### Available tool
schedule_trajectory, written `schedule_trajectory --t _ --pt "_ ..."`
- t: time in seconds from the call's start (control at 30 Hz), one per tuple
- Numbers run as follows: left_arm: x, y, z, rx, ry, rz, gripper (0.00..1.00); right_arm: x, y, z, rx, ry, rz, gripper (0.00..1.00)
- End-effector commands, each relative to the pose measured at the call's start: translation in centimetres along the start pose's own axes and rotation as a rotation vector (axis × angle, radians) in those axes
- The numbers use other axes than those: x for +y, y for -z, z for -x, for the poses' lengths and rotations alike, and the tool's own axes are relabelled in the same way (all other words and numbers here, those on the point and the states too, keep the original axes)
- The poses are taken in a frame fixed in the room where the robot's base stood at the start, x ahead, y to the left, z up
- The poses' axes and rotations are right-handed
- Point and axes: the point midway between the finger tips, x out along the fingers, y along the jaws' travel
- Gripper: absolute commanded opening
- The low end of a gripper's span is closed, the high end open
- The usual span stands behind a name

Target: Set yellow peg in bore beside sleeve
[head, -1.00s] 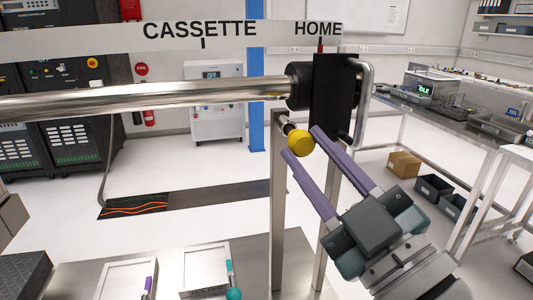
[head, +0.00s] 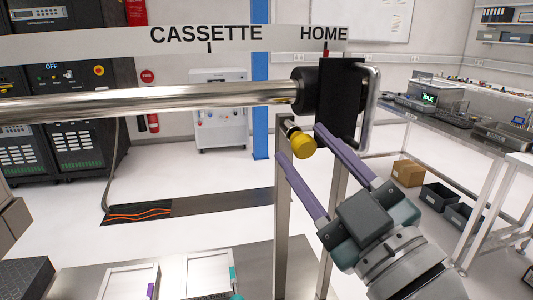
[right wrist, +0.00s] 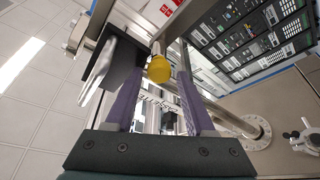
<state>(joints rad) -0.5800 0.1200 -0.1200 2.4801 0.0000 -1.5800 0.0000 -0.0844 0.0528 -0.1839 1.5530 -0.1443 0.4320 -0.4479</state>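The yellow peg (head: 302,146) shows a round yellow head on a short metal shaft, just below the dark block (head: 337,105) at the rail's right end. The shaft runs up and left from the head; whether its tip sits in a bore I cannot tell. My right gripper (head: 299,142) is open, its purple fingers on either side of the yellow head, with gaps visible. In the right wrist view the yellow head (right wrist: 158,69) shows between the finger ends, apart from both. I cannot make out the bore or tell which part is the sleeve. My left gripper is not in view.
A shiny rail (head: 150,101) crosses under a strip marked CASSETTE and HOME. A metal post (head: 282,220) stands close left of my fingers. White trays (head: 128,280) lie on the bench below. A steel table (head: 450,140) stands at the right.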

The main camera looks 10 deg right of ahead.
Motion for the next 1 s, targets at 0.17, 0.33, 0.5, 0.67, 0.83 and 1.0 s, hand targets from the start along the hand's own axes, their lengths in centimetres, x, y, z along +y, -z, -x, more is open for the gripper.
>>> schedule_trajectory --t 0.17,0.33,0.5,0.67,0.83,1.0 --pt "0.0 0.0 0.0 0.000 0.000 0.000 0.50 0.3 0.0 -0.1 0.002 -0.007 0.001 0.70" --pt "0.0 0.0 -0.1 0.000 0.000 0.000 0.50 0.4 0.0 0.1 0.003 -0.008 0.002 0.70" --pt "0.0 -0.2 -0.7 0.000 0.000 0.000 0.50 0.1 -0.2 2.4 0.000 -0.004 0.001 0.70" --pt "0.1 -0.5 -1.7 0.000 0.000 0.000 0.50 -0.2 -0.3 5.8 -0.003 0.000 0.000 0.70" --pt "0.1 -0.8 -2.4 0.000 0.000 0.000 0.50 -0.3 -0.2 8.7 -0.004 0.002 -0.002 0.70" --pt "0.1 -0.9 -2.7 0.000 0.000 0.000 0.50 -0.2 0.0 9.9 -0.001 0.001 -0.002 0.70"
